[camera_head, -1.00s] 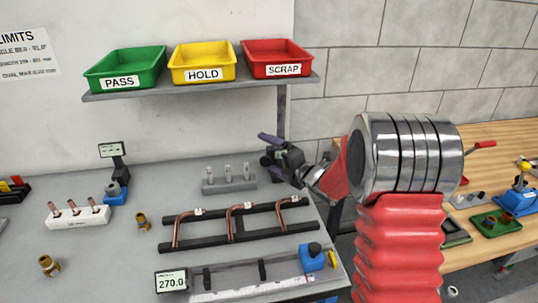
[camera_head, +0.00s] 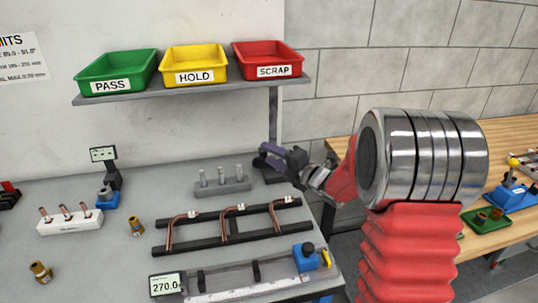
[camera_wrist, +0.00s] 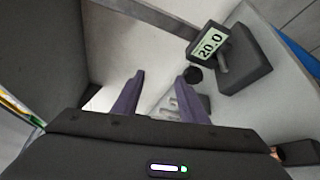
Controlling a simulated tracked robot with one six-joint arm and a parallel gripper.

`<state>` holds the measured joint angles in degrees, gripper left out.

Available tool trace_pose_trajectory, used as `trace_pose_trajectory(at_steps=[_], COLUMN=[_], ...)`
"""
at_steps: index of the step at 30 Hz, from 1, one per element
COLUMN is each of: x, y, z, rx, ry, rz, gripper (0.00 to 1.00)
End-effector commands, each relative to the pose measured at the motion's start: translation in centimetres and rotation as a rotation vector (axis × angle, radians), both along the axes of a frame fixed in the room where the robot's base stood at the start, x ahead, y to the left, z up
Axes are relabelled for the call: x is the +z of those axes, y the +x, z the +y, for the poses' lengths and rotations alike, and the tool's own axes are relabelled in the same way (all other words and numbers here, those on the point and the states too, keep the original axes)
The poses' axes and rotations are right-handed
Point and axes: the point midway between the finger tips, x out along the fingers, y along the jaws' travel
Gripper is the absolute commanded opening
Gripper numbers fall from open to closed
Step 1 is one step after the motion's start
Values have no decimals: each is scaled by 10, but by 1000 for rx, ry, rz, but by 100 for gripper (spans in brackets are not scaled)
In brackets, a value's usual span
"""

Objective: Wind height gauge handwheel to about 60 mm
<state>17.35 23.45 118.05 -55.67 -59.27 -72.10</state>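A dark height gauge with a display reading 20.0 (camera_wrist: 207,43) stands at the upper right of the wrist view. A small round black knob (camera_wrist: 195,74), likely its handwheel, shows below the display, just beyond the right finger. My gripper (camera_wrist: 160,77) is open, with two purple fingers apart and nothing between them. In the head view my gripper (camera_head: 266,157) points left at the bench's back right corner. A dark base (camera_head: 272,177), likely the gauge's, is mostly hidden behind it.
A grey block with pins (camera_head: 222,186) stands left of my gripper. A rack of copper tubes (camera_head: 230,229) and a length gauge reading 270.0 (camera_head: 166,285) lie nearer. A shelf with green, yellow and red trays (camera_head: 190,89) hangs above. Another bench (camera_head: 500,135) is at right.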

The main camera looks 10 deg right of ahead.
Motion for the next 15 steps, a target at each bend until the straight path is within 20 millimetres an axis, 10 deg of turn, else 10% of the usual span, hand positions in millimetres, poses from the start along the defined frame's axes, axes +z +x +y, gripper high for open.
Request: trace_pose_trajectory(at_steps=[15], x=[8], y=[-22], z=[-11], rx=[-1], ry=[-1], rz=[0], gripper=[39])
